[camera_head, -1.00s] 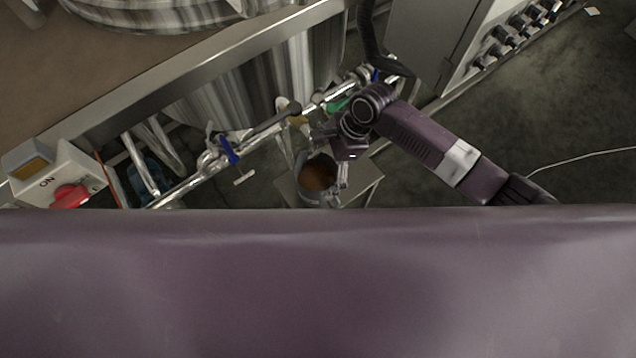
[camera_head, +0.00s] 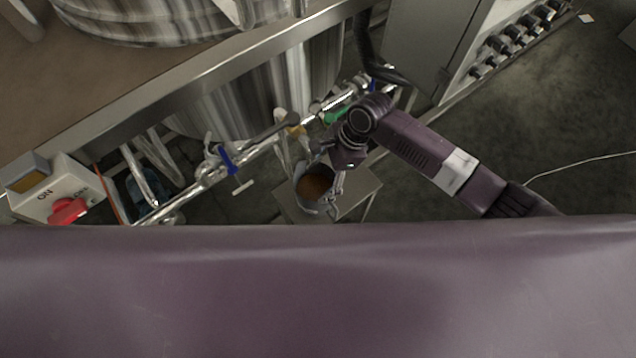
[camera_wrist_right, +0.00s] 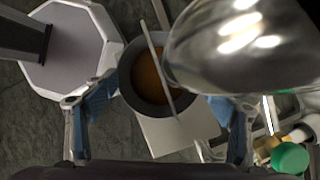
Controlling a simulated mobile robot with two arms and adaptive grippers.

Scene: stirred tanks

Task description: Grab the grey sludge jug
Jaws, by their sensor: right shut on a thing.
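The grey sludge jug (camera_head: 314,187) is an open grey vessel with brown contents, low in the middle of the head view. It also shows from above in the right wrist view (camera_wrist_right: 147,84), where a thin grey bar crosses its mouth. My right gripper (camera_head: 337,188) is at the jug's right side in the head view. In the wrist view its fingers (camera_wrist_right: 160,103) flank the jug, one on each side, and it is shut on the jug. I cannot tell whether the jug's base touches the stand below. My left gripper is not in view.
A small pale stand (camera_head: 357,194) is under the jug. A steel pipe with a blue valve handle (camera_head: 229,159) runs close beside it, below a large steel tank (camera_head: 262,98). A box with a red button (camera_head: 68,210) is at left. Open floor (camera_head: 545,110) lies right.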

